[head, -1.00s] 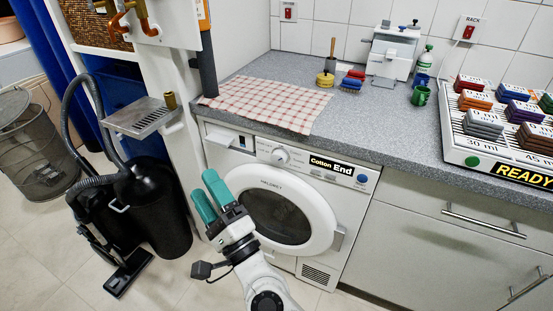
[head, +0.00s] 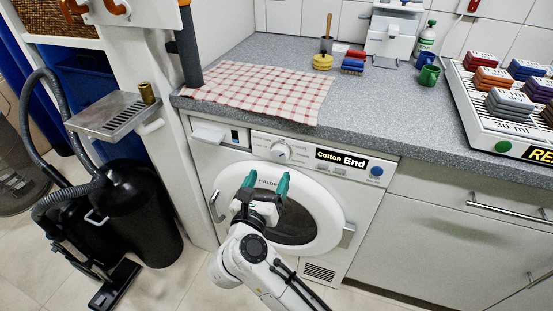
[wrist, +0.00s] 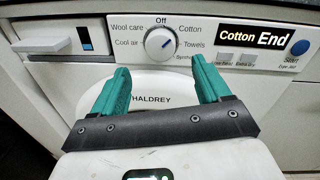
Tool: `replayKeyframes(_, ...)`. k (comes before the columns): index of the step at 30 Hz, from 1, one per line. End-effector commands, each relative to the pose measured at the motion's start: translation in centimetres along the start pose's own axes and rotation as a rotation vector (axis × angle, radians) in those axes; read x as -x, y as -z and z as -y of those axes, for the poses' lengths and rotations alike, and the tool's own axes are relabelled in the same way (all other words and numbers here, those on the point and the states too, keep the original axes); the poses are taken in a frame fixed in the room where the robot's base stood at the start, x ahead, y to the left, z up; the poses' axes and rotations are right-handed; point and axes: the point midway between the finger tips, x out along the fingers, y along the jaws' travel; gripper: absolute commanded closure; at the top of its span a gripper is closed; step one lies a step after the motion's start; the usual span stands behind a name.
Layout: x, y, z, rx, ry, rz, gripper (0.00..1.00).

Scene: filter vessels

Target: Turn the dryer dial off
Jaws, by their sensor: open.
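The white dryer (head: 228,150) stands under the counter with its round door closed. Its dial (head: 280,152) is a white knob on the top panel, and it also shows in the wrist view (wrist: 160,44). The dial's blue mark points up and to the right, toward Cotton, away from the Off label (wrist: 161,20) at the top. The display (wrist: 255,38) reads Cotton End. My gripper (head: 264,180) is open and empty in front of the door, below the dial. In the wrist view its teal fingers (wrist: 162,85) are spread apart, below and either side of the dial, not touching it.
A blue start button (head: 376,171) is at the panel's right, and a drawer with a small blue switch (wrist: 85,40) at its left. A checked cloth (head: 270,92) lies on the counter above. A black vacuum cleaner (head: 135,215) stands on the floor at left.

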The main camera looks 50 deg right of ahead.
Motion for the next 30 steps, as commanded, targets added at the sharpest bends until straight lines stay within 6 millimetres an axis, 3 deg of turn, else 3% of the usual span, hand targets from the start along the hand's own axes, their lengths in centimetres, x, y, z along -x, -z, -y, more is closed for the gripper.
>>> replayKeyframes(6,-4.2,-0.1,0.1,-0.001,0.004,0.002,0.24)
replayKeyframes(12,-6.7,0.0,0.1,0.001,0.003,0.002,0.24)
replayKeyframes(25,-7.6,-0.1,0.0,0.001,0.000,0.002,0.24)
replayKeyframes(30,-7.6,-0.1,0.0,0.001,0.000,0.002,0.39)
